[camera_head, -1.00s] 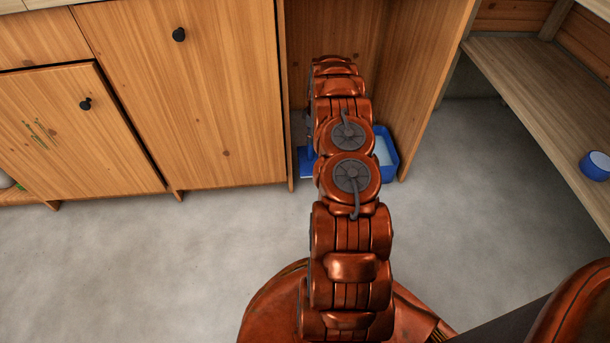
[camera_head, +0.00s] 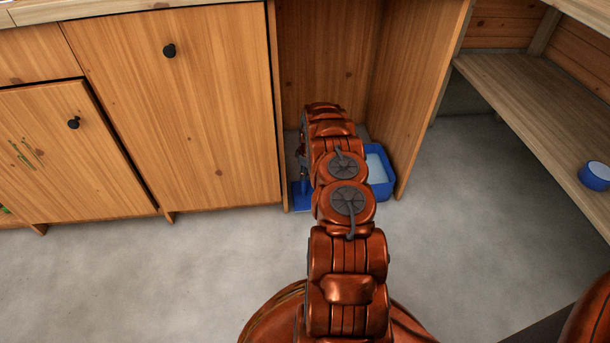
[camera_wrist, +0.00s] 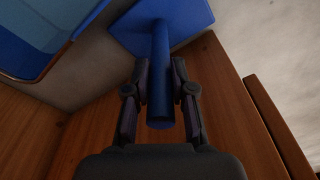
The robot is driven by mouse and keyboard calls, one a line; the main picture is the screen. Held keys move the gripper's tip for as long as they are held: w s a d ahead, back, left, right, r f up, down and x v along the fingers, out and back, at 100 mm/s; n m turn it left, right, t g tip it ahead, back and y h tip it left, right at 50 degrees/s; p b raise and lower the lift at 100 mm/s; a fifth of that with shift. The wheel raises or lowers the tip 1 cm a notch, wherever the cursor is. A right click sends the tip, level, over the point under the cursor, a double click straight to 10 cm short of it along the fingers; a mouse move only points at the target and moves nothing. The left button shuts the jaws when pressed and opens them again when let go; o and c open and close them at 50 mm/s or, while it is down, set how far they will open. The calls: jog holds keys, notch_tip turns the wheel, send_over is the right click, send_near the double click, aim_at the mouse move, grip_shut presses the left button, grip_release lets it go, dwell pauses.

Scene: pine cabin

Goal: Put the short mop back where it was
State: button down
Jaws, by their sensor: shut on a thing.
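The short mop is blue, with a round handle and a flat rectangular head. In the wrist view its handle (camera_wrist: 162,95) runs between my fingers and its head (camera_wrist: 188,18) lies beyond them, at the floor. My gripper (camera_wrist: 160,72) is shut on the handle. In the head view the mop head (camera_head: 300,197) shows at the left of my arm, low in the open cabinet bay. My arm hides much of the mop and most of the gripper there. I cannot tell whether the head touches the floor.
A blue tub (camera_head: 380,174) with a pale inside stands right of the mop, by the bay's right side panel (camera_head: 418,95). A closed cabinet door (camera_head: 175,110) bounds the left. A blue cup (camera_head: 595,176) sits on the right shelf (camera_head: 530,95). The floor in front is clear.

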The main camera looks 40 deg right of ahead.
jog(key=c, duration=1)
grip_release()
jog(key=r+p, duration=0.1)
jog(key=r, duration=0.3)
jog(key=s+r+p, duration=0.1)
jog(key=r, duration=0.3)
jog(key=r+p, duration=0.2)
jog(key=r, duration=0.2)
jog(key=shift+s+d, duration=0.15)
jog(key=shift+d, duration=0.1)
